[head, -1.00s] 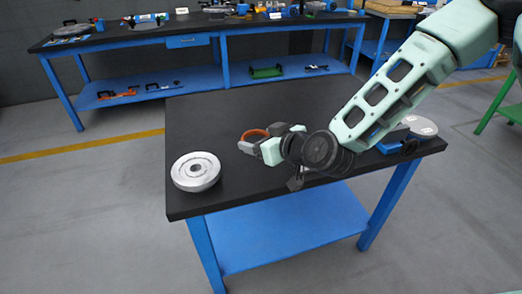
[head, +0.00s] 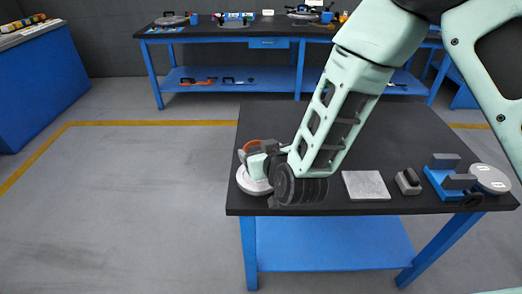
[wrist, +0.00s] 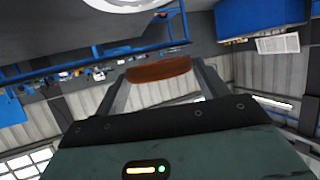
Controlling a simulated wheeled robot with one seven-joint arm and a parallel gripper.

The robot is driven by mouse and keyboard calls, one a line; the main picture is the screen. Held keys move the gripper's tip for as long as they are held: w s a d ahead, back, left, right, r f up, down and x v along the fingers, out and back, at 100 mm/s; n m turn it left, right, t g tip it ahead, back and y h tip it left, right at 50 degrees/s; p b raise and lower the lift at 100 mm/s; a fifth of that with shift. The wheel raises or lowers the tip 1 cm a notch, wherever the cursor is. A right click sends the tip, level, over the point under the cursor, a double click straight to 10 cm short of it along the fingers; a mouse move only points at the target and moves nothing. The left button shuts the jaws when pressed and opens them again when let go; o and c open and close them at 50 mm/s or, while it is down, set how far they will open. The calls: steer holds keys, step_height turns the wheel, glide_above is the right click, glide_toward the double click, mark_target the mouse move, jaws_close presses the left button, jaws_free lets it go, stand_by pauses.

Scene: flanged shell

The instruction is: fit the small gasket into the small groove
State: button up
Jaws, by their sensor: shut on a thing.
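An orange-brown ring, the gasket (head: 252,145), is in my gripper (head: 258,152). In the wrist view the gasket (wrist: 158,70) is seen nearly edge-on between the two fingers of my gripper (wrist: 160,76), which are shut on it. The pale round flanged shell (head: 250,185) lies at the left front of the dark table. My gripper and the gasket are over it in the head view, apparently above it, and hide its middle and grooves. A white curved rim, likely the shell (wrist: 128,4), shows at the top of the wrist view.
To the right on the table (head: 400,135) are a grey square plate (head: 366,185), a small grey block (head: 408,181), a blue fixture (head: 440,185) and a pale disc (head: 490,179). The table's back is clear. Another bench (head: 220,32) stands behind.

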stand_by(0.3)
steer(key=shift+f+b, duration=2.65)
steer(key=shift+f, duration=0.25)
steer(key=shift+f+b, duration=1.3)
steer(key=shift+b, duration=0.15)
steer(key=o, duration=1.2)
steer(key=p+v, duration=0.1)
steer(key=v, duration=0.3)
steer(key=p+v, duration=0.1)
steer(key=v, duration=0.3)
steer(key=p+v, duration=0.1)
steer(key=v, duration=0.3)
steer(key=shift+d+r, duration=0.1)
steer(key=shift+r, duration=0.35)
steer(key=shift+f+p+v, duration=0.15)
steer(key=shift+p+v, duration=1.15)
steer(key=shift+p, duration=1.5)
steer(key=shift+f+p+v, duration=0.1)
steer(key=shift+p+v, duration=1.2)
steer(key=shift+p, duration=1.45)
steer(key=shift+d, duration=0.15)
